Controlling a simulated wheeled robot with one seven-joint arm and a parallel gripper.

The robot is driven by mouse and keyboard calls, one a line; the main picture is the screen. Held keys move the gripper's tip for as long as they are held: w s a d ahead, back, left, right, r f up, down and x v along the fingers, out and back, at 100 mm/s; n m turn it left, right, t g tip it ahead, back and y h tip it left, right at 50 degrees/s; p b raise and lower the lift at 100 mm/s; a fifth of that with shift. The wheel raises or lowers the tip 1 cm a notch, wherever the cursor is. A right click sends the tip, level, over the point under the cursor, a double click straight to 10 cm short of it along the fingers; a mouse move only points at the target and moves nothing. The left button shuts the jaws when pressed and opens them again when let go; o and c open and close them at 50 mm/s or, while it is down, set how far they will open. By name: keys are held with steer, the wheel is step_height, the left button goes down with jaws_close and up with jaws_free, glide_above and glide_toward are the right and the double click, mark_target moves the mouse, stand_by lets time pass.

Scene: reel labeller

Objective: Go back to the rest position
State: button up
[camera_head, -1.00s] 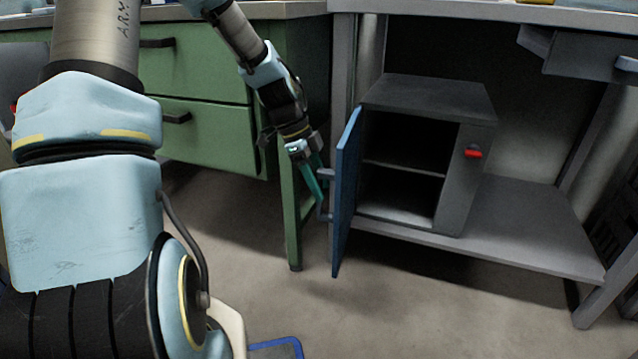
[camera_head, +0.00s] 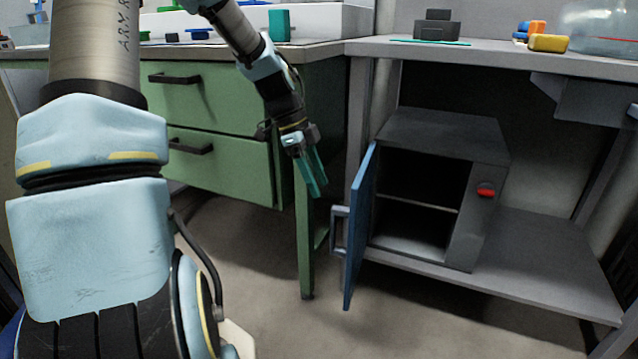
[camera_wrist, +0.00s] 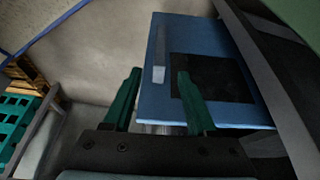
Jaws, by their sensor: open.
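My gripper (camera_head: 316,178) hangs from my arm in front of the green drawer unit, with its teal fingers pointing down. It is open and empty. It is apart from the grey door handle (camera_head: 338,230), a little up and left of it. In the wrist view the two green fingers (camera_wrist: 155,95) stand apart, with the blue door panel (camera_wrist: 205,30) beyond them. The blue door (camera_head: 361,235) of the dark grey cabinet (camera_head: 440,135) stands wide open. The cabinet's two compartments look empty. A red knob (camera_head: 486,189) is on its right front.
The cabinet stands on the lower shelf (camera_head: 550,250) of a grey workbench (camera_head: 500,53). The green drawer unit (camera_head: 215,110) is close on the left of the bench. Small yellow (camera_head: 548,43) and dark parts lie on the benchtops. The floor in front (camera_head: 300,325) is clear.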

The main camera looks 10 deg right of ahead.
steer(key=s+a+n+t+y, duration=0.2)
steer(key=s+a+n, duration=0.3)
steer(key=a+n, duration=0.5)
steer(key=s+a+n+t+y, duration=0.2)
steer(key=s+a+n, duration=0.3)
steer(key=a+n, duration=0.55)
step_height(320, 180, up, 35)
steer(key=d+n+p, duration=0.1)
steer(key=n+p, duration=0.1)
steer(key=p, duration=3.3)
steer(key=shift+s+d, duration=0.25)
steer(key=shift+s, duration=0.05)
